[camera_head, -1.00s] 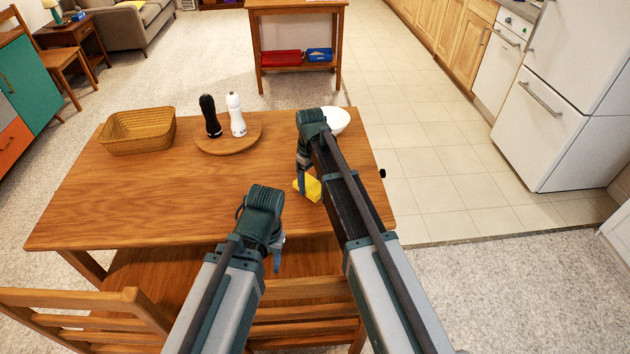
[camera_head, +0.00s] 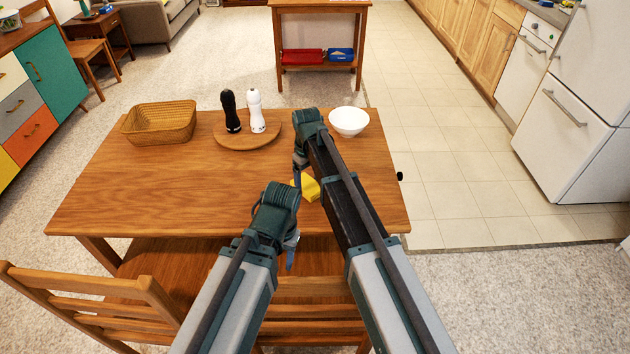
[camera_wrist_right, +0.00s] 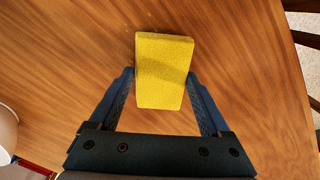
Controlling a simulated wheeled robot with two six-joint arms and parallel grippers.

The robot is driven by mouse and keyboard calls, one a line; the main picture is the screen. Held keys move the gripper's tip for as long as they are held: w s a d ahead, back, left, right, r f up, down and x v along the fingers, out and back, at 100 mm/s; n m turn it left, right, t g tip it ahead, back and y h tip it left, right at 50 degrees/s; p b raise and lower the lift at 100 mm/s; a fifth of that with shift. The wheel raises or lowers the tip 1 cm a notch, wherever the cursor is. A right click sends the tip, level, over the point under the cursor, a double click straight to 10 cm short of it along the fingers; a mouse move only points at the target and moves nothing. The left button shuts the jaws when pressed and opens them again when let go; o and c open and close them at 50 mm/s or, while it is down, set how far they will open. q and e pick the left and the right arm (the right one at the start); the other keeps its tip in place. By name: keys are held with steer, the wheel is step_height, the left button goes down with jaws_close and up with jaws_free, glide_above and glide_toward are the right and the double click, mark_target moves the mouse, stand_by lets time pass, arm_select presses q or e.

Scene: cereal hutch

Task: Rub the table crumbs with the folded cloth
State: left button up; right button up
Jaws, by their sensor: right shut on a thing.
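The folded cloth is a thick yellow block (camera_head: 310,189) near the right front part of the wooden table (camera_head: 130,195). My right gripper (camera_head: 298,184) is shut on it. In the right wrist view the cloth (camera_wrist_right: 163,70) sits between the two fingers, with its far end past the fingertips, over bare wood. I cannot tell whether it touches the table. My left gripper (camera_head: 291,256) hangs by the table's front edge, left of my right arm, and its fingers are too hidden to judge.
A white bowl (camera_head: 349,121) stands at the back right of the table. A round board (camera_head: 247,141) carries a black mill (camera_head: 230,110) and a white mill (camera_head: 256,110). A wicker basket (camera_head: 160,123) is at the back left. A chair (camera_head: 90,300) is in front. The table's left-middle is clear.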

mark_target(292, 182)
steer(key=shift+a, duration=0.4)
steer(key=shift+a, duration=0.1)
steer(key=shift+w+a+r, duration=0.1)
steer(key=shift+a, duration=1.85)
steer(key=shift+f, duration=0.2)
steer(key=shift+r, duration=0.1)
steer(key=shift+d, duration=2.15)
steer(key=shift+d, duration=0.15)
steer(key=shift+s+d, duration=0.15)
steer(key=shift+d, duration=0.8)
steer(key=shift+s+d, duration=0.1)
steer(key=shift+d, duration=0.8)
